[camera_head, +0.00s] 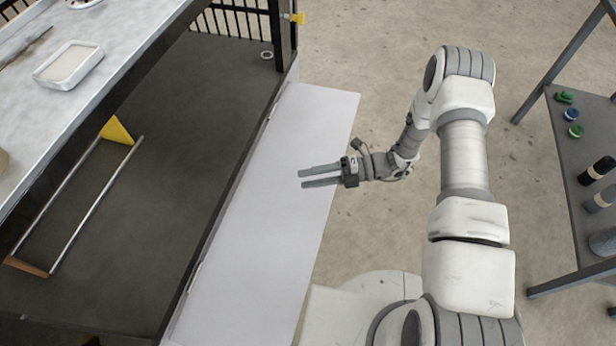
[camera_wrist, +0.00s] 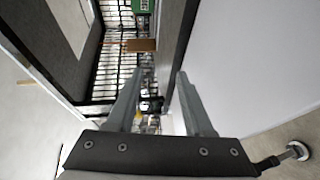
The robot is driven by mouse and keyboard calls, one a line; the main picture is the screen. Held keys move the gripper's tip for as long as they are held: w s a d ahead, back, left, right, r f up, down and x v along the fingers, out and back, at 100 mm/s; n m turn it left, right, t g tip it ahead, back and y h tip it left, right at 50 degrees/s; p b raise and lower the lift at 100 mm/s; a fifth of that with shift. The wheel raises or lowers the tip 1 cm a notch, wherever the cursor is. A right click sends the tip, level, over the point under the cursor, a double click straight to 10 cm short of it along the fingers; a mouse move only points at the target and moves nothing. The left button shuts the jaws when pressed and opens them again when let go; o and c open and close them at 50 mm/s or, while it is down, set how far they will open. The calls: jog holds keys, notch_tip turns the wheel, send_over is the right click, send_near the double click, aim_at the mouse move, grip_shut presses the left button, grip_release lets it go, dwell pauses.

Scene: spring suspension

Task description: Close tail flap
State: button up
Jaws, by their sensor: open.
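The tail flap (camera_head: 262,215) is a long white panel hinged along the right edge of a dark platform, and it lies folded outward, roughly level, in the head view. In the wrist view the large pale surface at the right (camera_wrist: 255,60) looks like the flap. My gripper (camera_head: 300,179) is over the middle of the flap in the head view, fingers pointing left toward the hinge side. Its two fingers (camera_wrist: 158,85) are apart with nothing between them. Whether the gripper touches the flap, I cannot tell.
A grey worktop (camera_head: 45,110) with a white tray (camera_head: 68,64) stands above the dark platform (camera_head: 185,120). A yellow bracket (camera_head: 117,130) and metal rods are below it. A dark post (camera_head: 284,30) stands at the flap's far end. A shelf (camera_head: 565,150) with bottles is at the right.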

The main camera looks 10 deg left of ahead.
jog(key=v, duration=1.6)
jog(key=shift+w+d+b, duration=0.15)
jog(key=shift+d+b, duration=0.2)
jog(key=shift+b, duration=0.1)
